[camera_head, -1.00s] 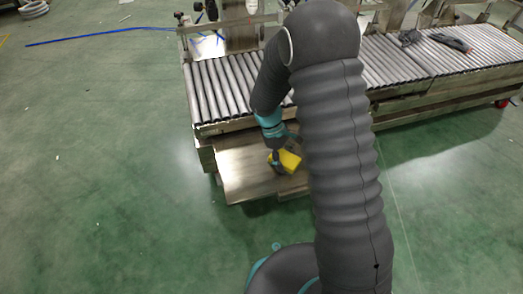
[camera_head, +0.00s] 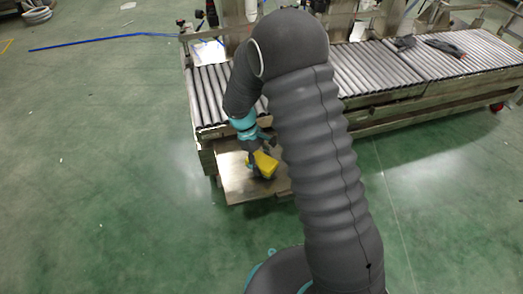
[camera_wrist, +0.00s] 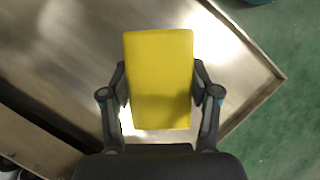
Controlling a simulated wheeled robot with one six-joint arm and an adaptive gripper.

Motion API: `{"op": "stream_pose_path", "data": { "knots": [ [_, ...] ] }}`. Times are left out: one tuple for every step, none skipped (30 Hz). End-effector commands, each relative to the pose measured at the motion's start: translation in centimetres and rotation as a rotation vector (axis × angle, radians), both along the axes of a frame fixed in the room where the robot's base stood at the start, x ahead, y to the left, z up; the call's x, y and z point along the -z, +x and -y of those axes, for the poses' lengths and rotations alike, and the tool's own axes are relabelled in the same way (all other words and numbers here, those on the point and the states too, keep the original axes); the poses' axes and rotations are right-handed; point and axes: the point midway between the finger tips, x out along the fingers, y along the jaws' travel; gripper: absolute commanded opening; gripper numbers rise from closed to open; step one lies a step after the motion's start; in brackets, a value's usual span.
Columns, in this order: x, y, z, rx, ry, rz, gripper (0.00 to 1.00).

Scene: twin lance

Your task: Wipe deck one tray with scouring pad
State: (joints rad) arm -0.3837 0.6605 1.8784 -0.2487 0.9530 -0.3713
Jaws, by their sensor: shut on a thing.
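A yellow scouring pad (camera_head: 264,164) is in my gripper (camera_head: 259,168) over the metal tray (camera_head: 236,187) at the front of the roller conveyor. In the wrist view the pad (camera_wrist: 160,80) sits between the two fingers of my gripper (camera_wrist: 160,86), which are shut on its sides. The tray (camera_wrist: 60,45) lies below it, bare and shiny, with a raised rim toward the green floor. I cannot tell whether the pad touches the tray. My arm hides the right part of the tray in the head view.
The roller conveyor (camera_head: 385,68) stands just behind and above the tray. Dark gloves or cloths (camera_head: 445,48) lie on its right part. A blue strip (camera_head: 100,40) lies on the floor at upper left. The green floor (camera_head: 110,190) to the left is clear.

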Motion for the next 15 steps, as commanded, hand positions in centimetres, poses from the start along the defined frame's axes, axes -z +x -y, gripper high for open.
{"op": "stream_pose_path", "data": {
  "knots": [
    [-0.6,-0.1,0.1,0.001,-0.001,-0.003,0.29],
    [-0.9,-0.1,0.1,0.001,-0.001,-0.003,0.29],
    [-1.2,-0.1,0.1,0.001,-0.001,-0.003,0.29],
    [-1.5,-0.1,0.1,0.002,-0.002,-0.003,0.29],
    [-1.8,-0.1,0.2,0.002,-0.001,-0.004,0.29],
    [-2.2,0.0,0.2,0.002,0.000,-0.003,0.29],
    [-2.4,0.0,0.2,0.003,0.000,-0.003,0.29],
    [-2.7,0.0,0.2,0.003,0.000,-0.003,0.29],
    [-3.1,0.0,0.2,0.003,0.000,-0.003,0.29],
    [-3.3,0.0,0.2,0.004,-0.001,-0.003,0.29],
    [-3.6,0.0,0.3,0.004,-0.001,-0.003,0.29],
    [-4.0,0.0,0.3,0.004,-0.001,-0.003,0.29],
    [-4.3,0.0,0.3,0.005,-0.001,-0.002,0.29],
    [-4.5,0.0,0.3,0.005,-0.001,-0.002,0.29],
    [-4.9,0.0,0.3,0.005,0.000,-0.003,0.29]
  ]
}}
